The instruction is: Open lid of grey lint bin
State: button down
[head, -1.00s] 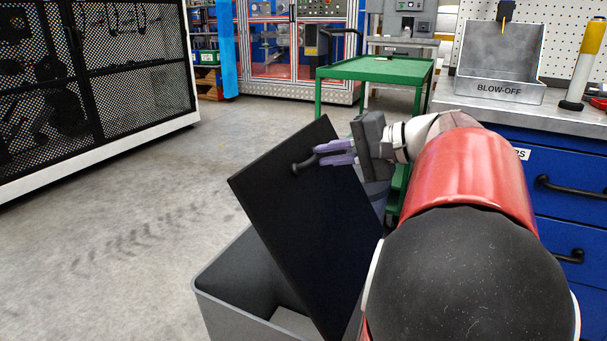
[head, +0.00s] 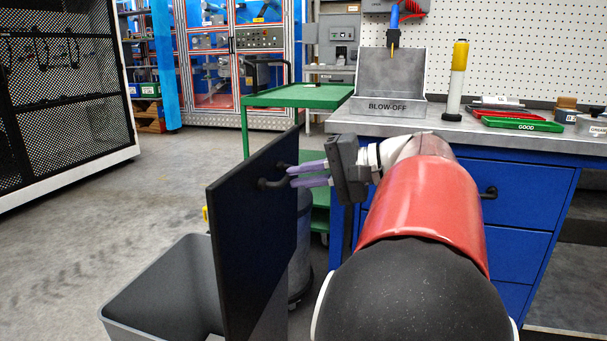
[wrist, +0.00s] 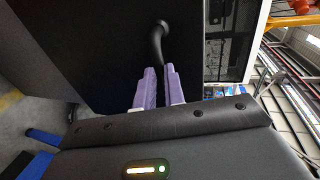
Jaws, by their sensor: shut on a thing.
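The grey lint bin (head: 160,285) stands on the floor at the lower left of the head view. Its black lid (head: 240,240) is swung up to about upright, and the bin's mouth is uncovered to the left of it. A black bar handle (head: 268,184) sticks out near the lid's upper part. My gripper (head: 300,174) has its purple fingers shut on this handle, reaching from the right. In the wrist view my gripper's fingers (wrist: 159,88) close on the curved end of the handle (wrist: 159,42), with the dark lid face (wrist: 90,50) behind.
A blue drawer bench (head: 530,190) with a blow-off box (head: 390,85) stands to the right, close behind my arm. A green cart (head: 297,96) is beyond the lid. A black mesh enclosure (head: 65,90) is at the left. Open floor (head: 150,195) lies between.

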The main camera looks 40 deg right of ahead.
jog(key=shift+w+a+f, duration=0.15)
jog(key=shift+f, duration=0.95)
jog(key=c, duration=1.5)
grip_release()
jog(key=shift+w, duration=0.1)
jog(key=shift+o, duration=0.2)
jog(key=shift+r, duration=0.1)
jog(key=p+v, duration=0.1)
jog(key=v, duration=0.7)
jog(key=shift+r, duration=0.25)
jog(key=shift+w, duration=0.1)
